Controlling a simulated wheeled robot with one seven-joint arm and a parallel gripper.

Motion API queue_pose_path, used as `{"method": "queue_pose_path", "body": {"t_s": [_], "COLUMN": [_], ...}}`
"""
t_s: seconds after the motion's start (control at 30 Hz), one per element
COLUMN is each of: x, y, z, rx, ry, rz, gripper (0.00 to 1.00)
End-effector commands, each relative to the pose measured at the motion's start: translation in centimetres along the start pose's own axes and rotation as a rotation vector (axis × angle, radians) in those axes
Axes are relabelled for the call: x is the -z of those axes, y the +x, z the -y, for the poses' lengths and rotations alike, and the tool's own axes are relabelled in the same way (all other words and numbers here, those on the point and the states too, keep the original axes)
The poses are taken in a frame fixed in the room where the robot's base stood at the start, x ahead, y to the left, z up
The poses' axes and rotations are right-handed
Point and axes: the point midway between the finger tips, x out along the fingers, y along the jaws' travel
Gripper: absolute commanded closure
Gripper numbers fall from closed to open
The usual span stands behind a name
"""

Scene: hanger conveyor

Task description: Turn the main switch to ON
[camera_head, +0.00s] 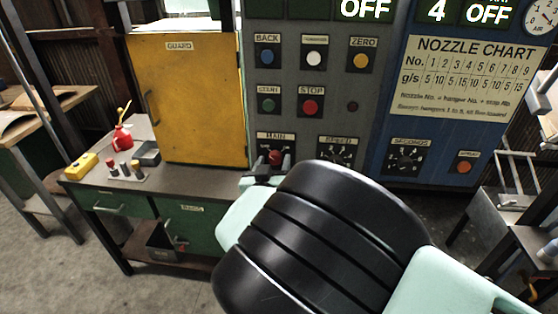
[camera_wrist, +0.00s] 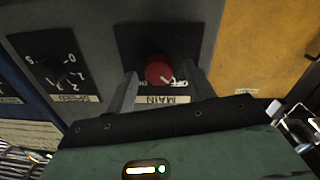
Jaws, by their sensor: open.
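The main switch (camera_head: 275,157) is a red knob on a dark plate under the label MAIN, low on the grey control panel. In the wrist view the red knob (camera_wrist: 159,70) shows upside down, with a white pointer mark on its face. My gripper (camera_head: 265,172) is at the switch, its far parts partly hidden by my arm in the head view. In the wrist view my gripper (camera_wrist: 162,85) is open, one finger on each side of the knob, with gaps between. The ON and OFF markings are partly hidden, so the knob's setting is unclear.
The speed dial (camera_head: 338,151) is right of the switch, and the STOP button (camera_head: 310,107) is above. A yellow guard door (camera_head: 187,98) stands to the left. The bench (camera_head: 120,182) below holds a red oil can (camera_head: 122,137). Displays above read OFF.

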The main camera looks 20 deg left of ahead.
Motion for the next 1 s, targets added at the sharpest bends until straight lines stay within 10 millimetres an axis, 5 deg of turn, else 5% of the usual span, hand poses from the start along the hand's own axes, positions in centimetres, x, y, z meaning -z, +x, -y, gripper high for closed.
{"method": "queue_pose_path", "body": {"t_s": [0.33, 0.5, 1.0], "x": [-0.01, 0.00, -0.39], "y": [0.32, 0.30, 0.33], "z": [-0.03, -0.02, 0.00], "rx": [0.000, 0.000, -0.001], "ry": [0.000, 0.000, 0.115], "rz": [0.001, 0.001, 0.006], "gripper": [0.49, 0.91, 0.91]}}
